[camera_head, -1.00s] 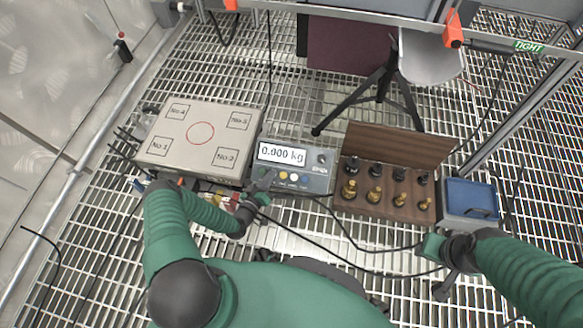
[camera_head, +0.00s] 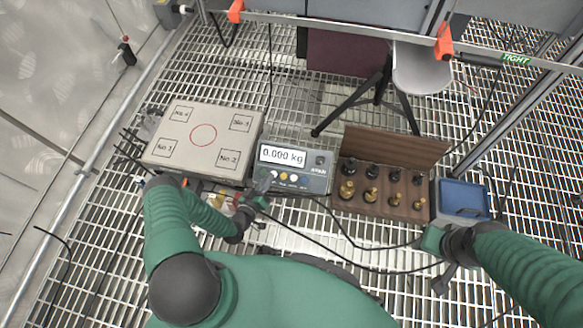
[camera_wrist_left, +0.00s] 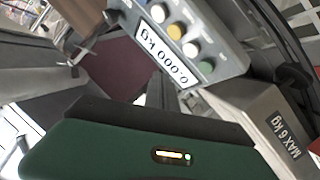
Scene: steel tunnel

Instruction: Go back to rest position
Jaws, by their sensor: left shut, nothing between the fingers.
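My left gripper (camera_head: 263,188) is shut and empty, at the front left corner of the scale's display unit (camera_head: 318,181). Whether it touches the unit I cannot tell. In the left wrist view the unit's buttons and display (camera_wrist_left: 165,48) show close by, upside down, behind my green gripper body (camera_wrist_left: 130,145). The display reads 0.000 kg. My right gripper (camera_head: 430,242) is low at the right, just in front of the blue-lidded box; its fingers are too small and hidden to judge.
The scale platform (camera_head: 176,143), with a red circle and numbered squares, is empty. A wooden case (camera_head: 354,206) holds several black and brass weights. Cables cross the grating floor. A tripod stool (camera_head: 420,68) stands behind.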

